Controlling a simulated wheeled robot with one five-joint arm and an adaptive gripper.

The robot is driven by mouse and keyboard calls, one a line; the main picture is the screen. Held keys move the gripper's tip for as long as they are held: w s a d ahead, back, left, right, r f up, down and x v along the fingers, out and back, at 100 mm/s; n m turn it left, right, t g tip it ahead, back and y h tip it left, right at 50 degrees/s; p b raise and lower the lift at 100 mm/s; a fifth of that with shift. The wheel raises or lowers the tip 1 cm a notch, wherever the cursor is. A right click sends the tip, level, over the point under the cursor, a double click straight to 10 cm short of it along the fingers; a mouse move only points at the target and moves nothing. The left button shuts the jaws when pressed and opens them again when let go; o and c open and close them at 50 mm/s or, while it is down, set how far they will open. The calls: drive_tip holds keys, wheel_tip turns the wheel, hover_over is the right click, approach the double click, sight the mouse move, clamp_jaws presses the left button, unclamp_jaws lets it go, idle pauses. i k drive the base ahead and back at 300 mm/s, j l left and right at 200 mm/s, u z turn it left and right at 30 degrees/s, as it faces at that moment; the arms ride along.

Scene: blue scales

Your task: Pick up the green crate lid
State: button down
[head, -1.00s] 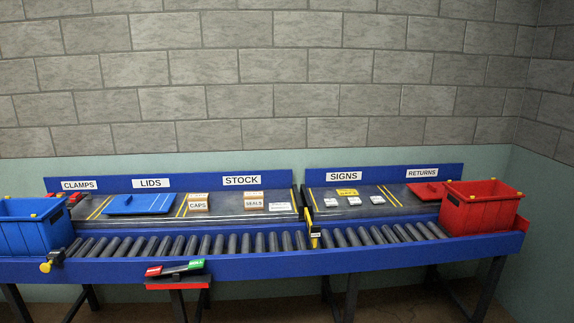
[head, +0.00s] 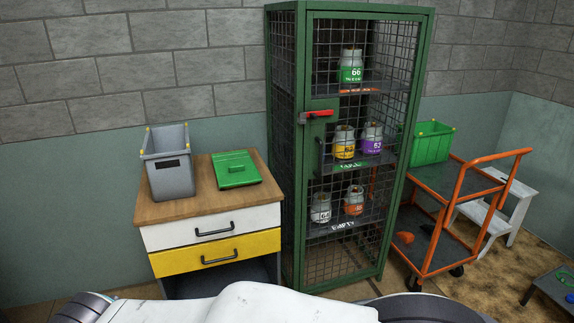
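The green crate lid (head: 235,169) lies flat on the wooden top of a drawer cabinet (head: 156,209), with a small raised handle on it. It sits right of a grey crate (head: 170,180) with yellow corner pieces. A green crate (head: 432,143) with yellow corner pieces stands on the upper shelf of an orange trolley at the right. My gripper is not in view; only a pale part of my own body shows at the bottom edge.
A green mesh cabinet (head: 285,150) stands just right of the drawer cabinet, its shelves holding several gas canisters. A red latch (head: 317,115) sits on its door. Further right are the orange trolley (head: 440,220) and a white step stool (head: 497,213).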

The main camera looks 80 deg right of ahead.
sight(234, 169)
drive_tip(key=z, duration=2.15)
